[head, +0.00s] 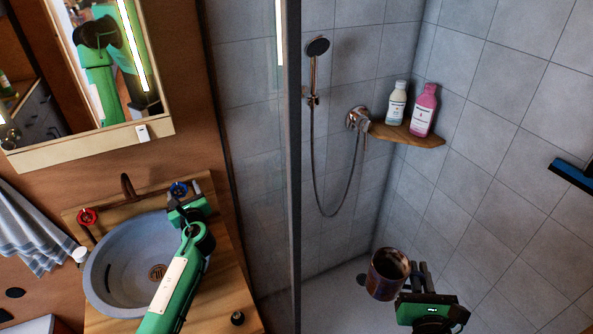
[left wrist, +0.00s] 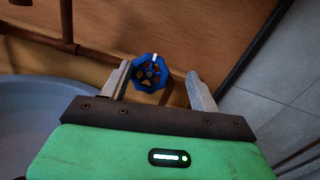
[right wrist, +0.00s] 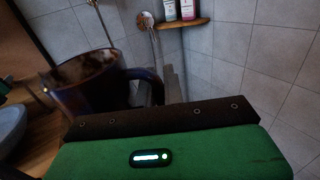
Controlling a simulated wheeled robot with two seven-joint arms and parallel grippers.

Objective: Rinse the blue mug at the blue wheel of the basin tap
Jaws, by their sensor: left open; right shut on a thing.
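The blue mug (head: 387,273) looks dark and brownish in the head view and dark blue in the right wrist view (right wrist: 88,88). My right gripper (head: 416,272) is shut on its handle (right wrist: 150,84). The mug is held over the shower floor, right of the glass edge and apart from the basin. The blue wheel (head: 178,189) sits at the back right of the basin (head: 97,285). My left gripper (head: 187,197) is open at it. In the left wrist view the blue wheel (left wrist: 150,72) shows between the open fingers; contact cannot be told. The tap spout (head: 128,187) stands behind the basin.
A red wheel (head: 86,217) is at the basin's back left. The glass edge (head: 295,160) stands between basin and shower. A shower shelf (head: 410,133) holds a white bottle (head: 396,103) and a pink bottle (head: 424,112). A striped towel (head: 35,230) hangs at left.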

